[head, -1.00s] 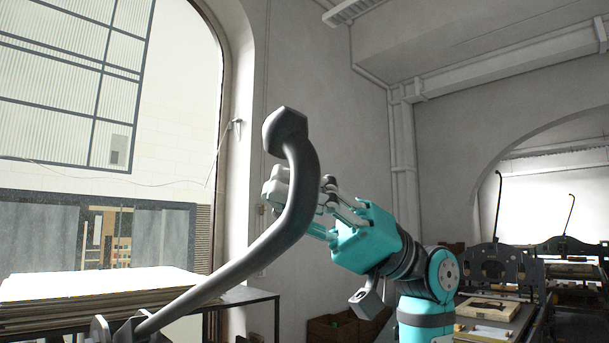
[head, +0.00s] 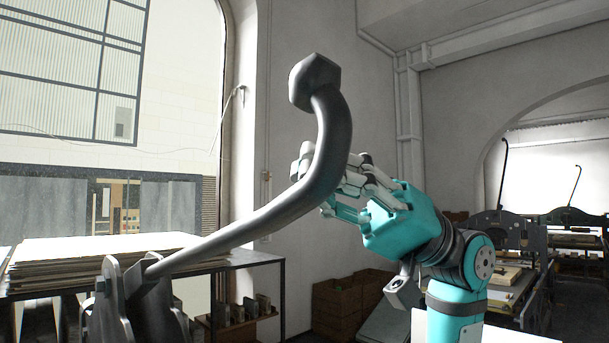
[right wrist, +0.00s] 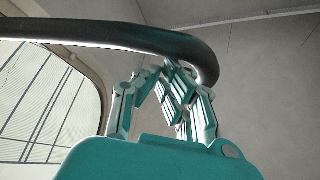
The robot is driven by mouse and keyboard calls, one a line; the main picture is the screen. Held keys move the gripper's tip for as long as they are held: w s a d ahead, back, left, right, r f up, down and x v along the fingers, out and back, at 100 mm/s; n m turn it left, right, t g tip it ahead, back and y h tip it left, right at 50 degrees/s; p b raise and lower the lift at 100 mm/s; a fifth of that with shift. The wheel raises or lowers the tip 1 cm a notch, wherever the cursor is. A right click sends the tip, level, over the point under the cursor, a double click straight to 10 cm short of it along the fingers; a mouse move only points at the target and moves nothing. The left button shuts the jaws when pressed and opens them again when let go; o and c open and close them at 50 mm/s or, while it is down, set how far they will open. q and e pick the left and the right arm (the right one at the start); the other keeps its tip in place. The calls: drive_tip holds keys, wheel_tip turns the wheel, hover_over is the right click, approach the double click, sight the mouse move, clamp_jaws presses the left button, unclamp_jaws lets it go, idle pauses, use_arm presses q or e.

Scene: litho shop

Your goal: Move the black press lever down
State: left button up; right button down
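The black press lever (head: 270,215) rises from its pivot bracket (head: 130,305) at lower left and curves up to a faceted knob (head: 315,80). My right gripper (head: 335,175) is just behind the lever's upper curve in the head view, and the lever hides part of its fingers. In the right wrist view the lever (right wrist: 110,38) crosses the top, and my right gripper's fingers (right wrist: 165,75) reach up to its underside near the bend. Their tips lean together there; contact and grip on the lever are unclear. My left gripper is not in view.
A table with stacked paper (head: 100,255) stands at left by the tall window. Brown crates (head: 345,300) are on the floor behind my right arm. Other presses (head: 505,235) stand at right. The air around the lever's knob is clear.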

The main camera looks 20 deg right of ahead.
wheel_tip(320, 180, down, 8)
drive_tip(key=s+b, duration=0.2)
drive_tip(key=b, duration=0.4)
drive_tip(key=shift+s+d+r, duration=0.15)
drive_tip(key=shift+d+r, duration=0.05)
drive_tip(key=shift+d, duration=0.15)
drive_tip(key=shift+s+r, duration=0.1)
drive_tip(key=shift+r, duration=0.05)
